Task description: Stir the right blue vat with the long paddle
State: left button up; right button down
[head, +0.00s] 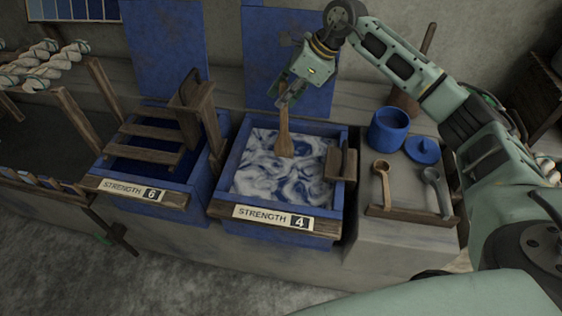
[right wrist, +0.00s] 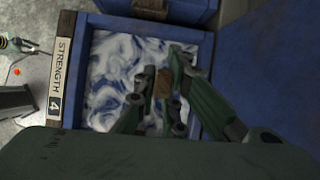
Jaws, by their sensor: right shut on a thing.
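The right blue vat (head: 341,207), labelled STRENGTH 4, holds swirled blue and white liquid (head: 262,178). It also shows in the right wrist view (right wrist: 205,48). The long wooden paddle (head: 285,135) stands nearly upright with its lower end in the liquid, near the middle of the vat. My right gripper (head: 284,98) is above the vat's back part and shut on the paddle's upper shaft. In the right wrist view the gripper's fingers (right wrist: 160,100) close around the brown shaft. The paddle's submerged tip is hidden. My left gripper is not in view.
A left blue vat (head: 205,185), labelled STRENGTH 6, has a wooden rack (head: 150,132) over it. Right of the vats are a blue pot (head: 388,130), its lid (head: 422,150), and a wooden tray (head: 410,214) with two ladles. A wooden block (head: 341,165) sits on the vat's right rim.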

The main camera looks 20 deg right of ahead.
jog(key=a, duration=0.7)
jog(key=s+d, duration=0.3)
jog(key=s, duration=0.4)
jog(key=d+b, duration=0.2)
jog(key=d, duration=0.4)
jog(key=w+a+p, duration=0.1)
jog(key=w+a, duration=0.1)
jog(key=w, duration=0.5)
jog(key=shift+r, duration=0.1)
notch_tip(320, 180, up, 19)
jog(key=p, duration=1.3)
